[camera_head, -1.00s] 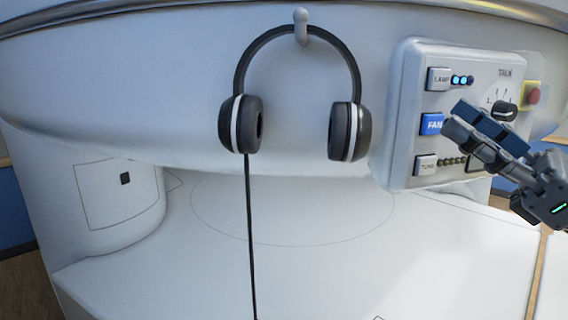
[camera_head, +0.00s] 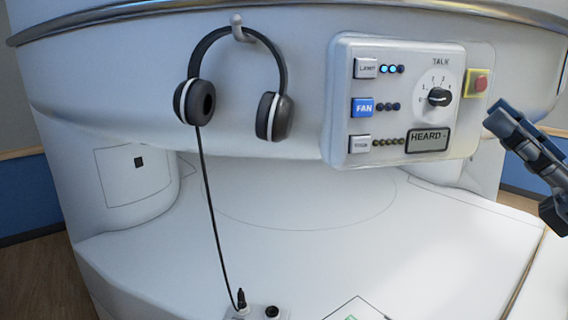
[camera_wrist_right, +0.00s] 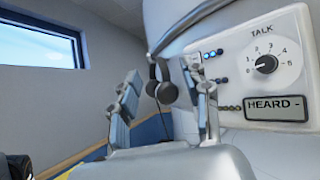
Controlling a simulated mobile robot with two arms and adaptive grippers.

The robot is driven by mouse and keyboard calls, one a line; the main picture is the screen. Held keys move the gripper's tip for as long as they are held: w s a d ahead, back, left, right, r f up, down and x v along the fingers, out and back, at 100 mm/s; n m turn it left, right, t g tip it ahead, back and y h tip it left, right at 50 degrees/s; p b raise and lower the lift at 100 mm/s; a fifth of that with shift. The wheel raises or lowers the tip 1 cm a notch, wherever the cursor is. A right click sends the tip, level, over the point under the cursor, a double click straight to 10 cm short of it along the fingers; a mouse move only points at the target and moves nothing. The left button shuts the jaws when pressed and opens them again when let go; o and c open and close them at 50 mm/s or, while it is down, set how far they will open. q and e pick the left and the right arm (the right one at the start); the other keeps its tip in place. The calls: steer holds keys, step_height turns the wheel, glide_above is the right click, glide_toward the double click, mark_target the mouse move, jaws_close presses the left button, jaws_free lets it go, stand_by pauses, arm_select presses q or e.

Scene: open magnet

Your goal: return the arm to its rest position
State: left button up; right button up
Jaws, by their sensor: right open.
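My right gripper (camera_head: 510,122) is at the right edge of the head view, to the right of the control panel and apart from it. In the right wrist view its two fingers (camera_wrist_right: 165,105) stand apart with nothing between them, so it is open and empty. The control panel (camera_head: 405,55) has a lit blue FAN button (camera_head: 362,107), a LAMP button (camera_head: 366,68), a TALK dial (camera_head: 438,97) and a display reading HEARD (camera_head: 428,140). The panel also shows in the right wrist view (camera_wrist_right: 285,75). My left gripper is not in view.
Black headphones (camera_head: 275,117) hang from a hook (camera_head: 238,30) on the white magnet housing, their cable running down to a small socket box (camera_head: 257,313). A red button on yellow (camera_head: 477,83) sits at the panel's right. The white table surface (camera_head: 320,240) below is mostly clear.

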steer(key=w+d+f+m+t+h, duration=0.3)
steer(key=f+m+h, duration=0.4)
steer(key=m, duration=0.4)
steer(key=w+d+f+m+t+h, duration=0.3)
steer(key=f+m+h, duration=0.2)
steer(key=m+h, duration=0.55)
steer(key=w+d+f+m+t+h, duration=0.25)
steer(key=f+m+h, duration=0.35)
steer(key=m, duration=0.7)
step_height(320, 180, down, 19)
steer(key=s+m+g+h, duration=0.2)
steer(key=m+g, duration=0.5)
steer(key=s+a+f+m+g+y, duration=0.25)
steer(key=s+a+f+g, duration=0.45)
steer(key=s+f, duration=0.45)
steer(key=s+a+f+m+g+y, duration=0.25)
steer(key=s+a+f+g, duration=0.4)
steer(key=s+f, duration=0.5)
step_height(320, 180, down, 26)
steer(key=w+n, duration=0.1)
steer(key=s+d+f+g+b, duration=0.1)
steer(key=s+d+f+g, duration=0.1)
steer(key=s+f, duration=1.5)
steer(key=shift+s+d+f, duration=0.2)
steer(key=shift+d+f, duration=0.1)
steer(key=shift+f, duration=0.25)
